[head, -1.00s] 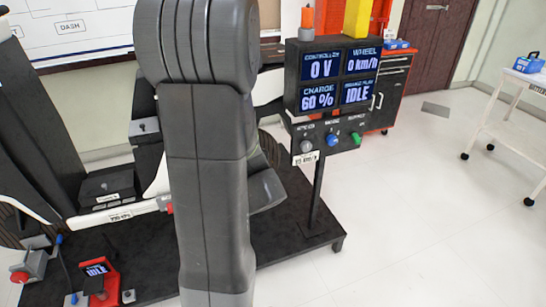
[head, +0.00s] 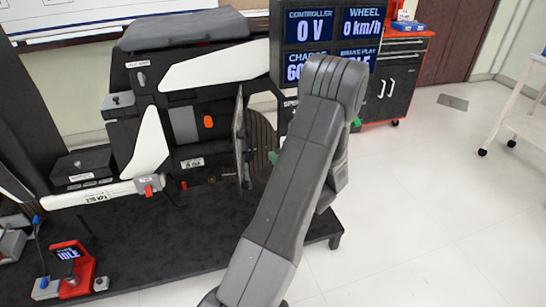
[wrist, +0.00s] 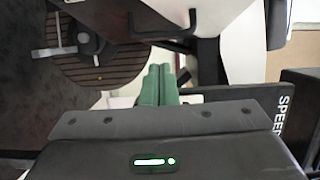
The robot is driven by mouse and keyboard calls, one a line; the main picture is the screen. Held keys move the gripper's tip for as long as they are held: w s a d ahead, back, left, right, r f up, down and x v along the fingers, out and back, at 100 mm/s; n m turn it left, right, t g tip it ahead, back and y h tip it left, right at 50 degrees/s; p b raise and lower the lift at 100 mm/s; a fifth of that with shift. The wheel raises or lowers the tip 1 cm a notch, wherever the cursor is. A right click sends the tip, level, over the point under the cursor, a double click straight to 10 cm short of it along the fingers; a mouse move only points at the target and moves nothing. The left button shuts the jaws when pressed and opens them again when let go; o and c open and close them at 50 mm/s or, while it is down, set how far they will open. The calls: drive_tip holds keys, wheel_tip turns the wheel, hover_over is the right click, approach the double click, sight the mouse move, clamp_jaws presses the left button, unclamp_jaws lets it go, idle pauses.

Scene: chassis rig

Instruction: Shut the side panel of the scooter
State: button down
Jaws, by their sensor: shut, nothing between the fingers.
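The scooter (head: 215,72) has black and white bodywork and stands side-on in the head view. Its side panel (head: 240,135) is a dark plate seen nearly edge-on, swung out from the body, so it stands open. Left of it the open bay (head: 190,125) shows a grey block and an orange part. My gripper (head: 272,157) is just right of the panel, partly hidden by my arm, apart from it as far as I can tell. In the wrist view its green fingers (wrist: 158,85) are together and empty, near the brown-faced wheel (wrist: 95,62).
A display post (head: 330,40) stands behind my arm, and its sign (wrist: 285,112) is close on the right in the wrist view. The black platform (head: 150,240) carries a red device (head: 72,265). A red and black cabinet (head: 395,85) stands behind.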

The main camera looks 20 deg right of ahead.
drive_tip(key=x, duration=0.8)
drive_tip(key=shift+w, duration=0.15)
drive_tip(key=shift+a+f+b, duration=0.15)
drive_tip(key=shift+a+b, duration=0.1)
drive_tip(key=shift+b, duration=0.2)
